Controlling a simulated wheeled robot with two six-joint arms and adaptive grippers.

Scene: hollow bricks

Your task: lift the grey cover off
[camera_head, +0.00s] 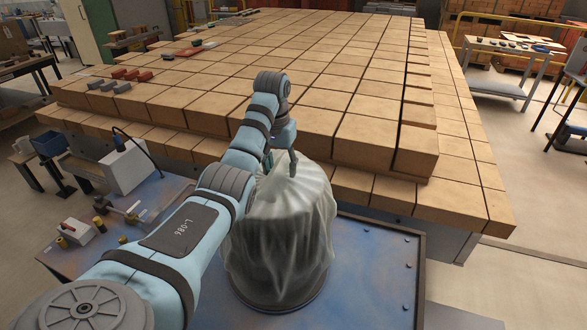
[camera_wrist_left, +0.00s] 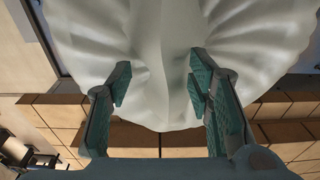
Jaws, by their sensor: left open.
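The grey cover (camera_head: 278,235) is a draped cloth over a rounded, upright form that it hides. It stands on a round dark base (camera_head: 262,302) on the blue metal table. My left gripper (camera_head: 281,160) is at the top of the cover, on its far side. In the left wrist view the cover (camera_wrist_left: 160,50) fills the upper middle, and a fold of it runs down between the two fingers of the left gripper (camera_wrist_left: 158,85). The fingers are apart, one on each side of the fold. I cannot tell whether they touch the cloth. My right gripper is not in view.
A large stack of tan bricks (camera_head: 340,90) stands behind the cover. The blue table (camera_head: 375,265) is clear to the right of it. On the left are a white box (camera_head: 127,168) with a black cable, a metal clamp-like tool (camera_head: 125,208) and small brass parts.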

